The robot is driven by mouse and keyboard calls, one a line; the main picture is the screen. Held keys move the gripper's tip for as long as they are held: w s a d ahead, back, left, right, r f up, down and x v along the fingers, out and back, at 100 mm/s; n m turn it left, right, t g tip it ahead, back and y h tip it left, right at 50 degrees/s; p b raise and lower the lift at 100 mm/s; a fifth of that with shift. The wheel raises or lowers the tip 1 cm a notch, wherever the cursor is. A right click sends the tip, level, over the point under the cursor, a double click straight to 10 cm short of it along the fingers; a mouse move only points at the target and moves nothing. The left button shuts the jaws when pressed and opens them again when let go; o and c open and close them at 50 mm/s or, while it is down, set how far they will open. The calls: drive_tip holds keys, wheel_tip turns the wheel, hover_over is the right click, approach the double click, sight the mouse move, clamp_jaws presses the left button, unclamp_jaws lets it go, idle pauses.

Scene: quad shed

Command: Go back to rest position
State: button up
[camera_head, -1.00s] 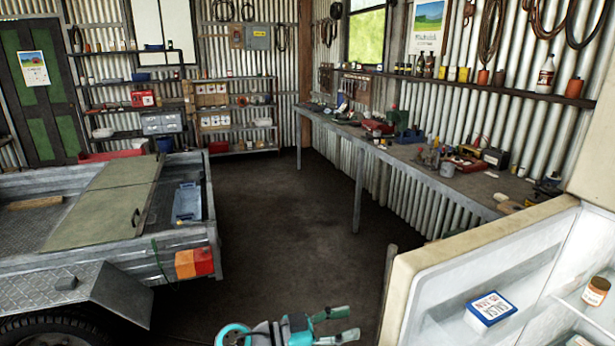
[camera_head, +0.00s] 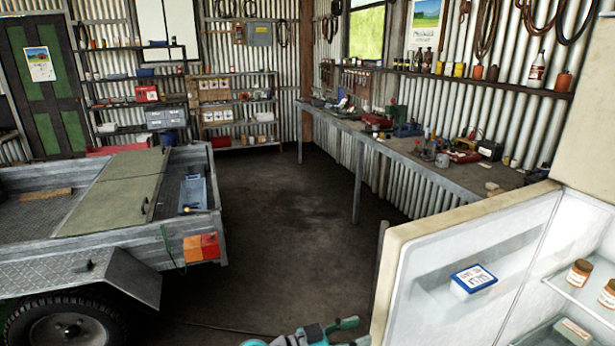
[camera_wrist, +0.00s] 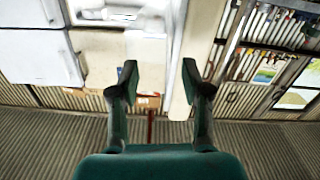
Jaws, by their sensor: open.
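My gripper (camera_head: 338,334) shows at the bottom edge of the head view, with only its upper part in frame. In the wrist view my gripper (camera_wrist: 160,82) has its two green fingers spread apart, with nothing between them. The fingers are open and touch nothing that I can see. Behind them in the wrist view are pale fridge parts and a corrugated wall, seen at an odd angle.
An open fridge door (camera_head: 400,262) stands close to the right of my gripper. A blue-and-white tub (camera_head: 473,280) and jars (camera_head: 579,272) are inside the fridge. A trailer (camera_head: 110,277) stands left. A workbench (camera_head: 400,150) runs along the right wall. Floor (camera_head: 285,230) between is clear.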

drive_tip(key=s+d+f+n+t+y, duration=0.2)
drive_tip(key=s+d+f+n+y, duration=0.15)
drive_tip(key=f, duration=0.55)
drive_tip(key=s+d+f+n+t+y, duration=0.1)
drive_tip(key=s+d+f+n+y, duration=0.15)
drive_tip(key=d+f+n, duration=0.4)
drive_tip(key=s+f+n+t+y, duration=0.25)
drive_tip(key=s+f+y, duration=0.35)
drive_tip(key=s+f, duration=0.7)
drive_tip(key=s+a+r+n+y, duration=0.15)
drive_tip(key=s+r, duration=0.25)
drive_tip(key=s, duration=0.5)
drive_tip(key=s+r+y, duration=0.3)
drive_tip(key=s, duration=0.6)
drive_tip(key=s+r+t, duration=0.1)
drive_tip(key=s+r, duration=0.3)
drive_tip(key=r, duration=0.4)
drive_tip(key=s+r+m+t, duration=0.1)
drive_tip(key=s+r+t, duration=0.1)
drive_tip(key=s+r, duration=0.3)
wheel_tip(320, 180, up, 4)
drive_tip(key=shift+s+a+f, duration=0.15)
drive_tip(key=shift+s+f, duration=0.05)
